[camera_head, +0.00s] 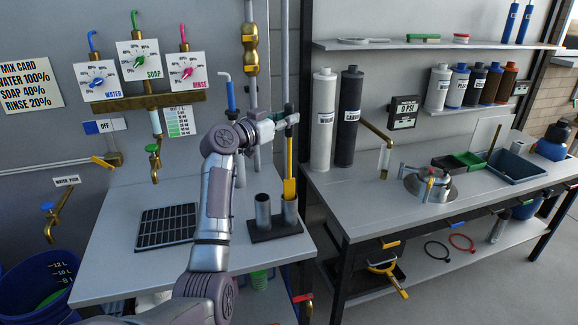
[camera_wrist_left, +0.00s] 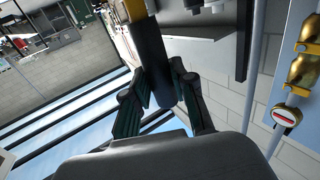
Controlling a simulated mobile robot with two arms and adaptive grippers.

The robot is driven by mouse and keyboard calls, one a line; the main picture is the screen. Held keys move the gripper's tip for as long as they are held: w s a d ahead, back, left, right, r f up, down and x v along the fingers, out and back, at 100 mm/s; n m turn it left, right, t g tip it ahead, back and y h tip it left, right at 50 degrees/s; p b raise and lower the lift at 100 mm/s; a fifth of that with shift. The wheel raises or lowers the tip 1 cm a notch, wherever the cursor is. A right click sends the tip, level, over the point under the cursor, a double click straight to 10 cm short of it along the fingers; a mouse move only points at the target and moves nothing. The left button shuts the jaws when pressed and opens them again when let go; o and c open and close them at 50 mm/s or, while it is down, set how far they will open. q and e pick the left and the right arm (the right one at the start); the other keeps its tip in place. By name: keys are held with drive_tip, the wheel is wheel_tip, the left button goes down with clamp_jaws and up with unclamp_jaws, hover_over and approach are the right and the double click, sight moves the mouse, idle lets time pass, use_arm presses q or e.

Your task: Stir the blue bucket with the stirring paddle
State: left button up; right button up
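The blue bucket (camera_head: 68,264) stands on the floor at the lower left of the head view, with white litre marks inside and something green low in it. It is cut off by the frame. The yellow stirring paddle (camera_head: 289,172) stands upright, its lower end inside a metal tube of the dark holder on the left bench. My left gripper (camera_head: 286,121) is at the paddle's top. In the left wrist view its fingers (camera_wrist_left: 158,88) close on both sides of the dark handle (camera_wrist_left: 150,50), with yellow beyond. My right gripper is not in view.
The holder's other metal tube (camera_head: 263,211) is beside the paddle. A black grid mat (camera_head: 166,227) lies on the left bench (camera_head: 110,265). Brass taps (camera_head: 154,165) and dosing dials are on the wall. The right bench holds cylinders (camera_head: 323,120) and trays.

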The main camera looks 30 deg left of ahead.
use_arm(q)
clamp_jaws()
drive_tip(key=shift+r, duration=0.2)
drive_tip(key=shift+r+p, duration=2)
drive_tip(key=shift+r, duration=1.3)
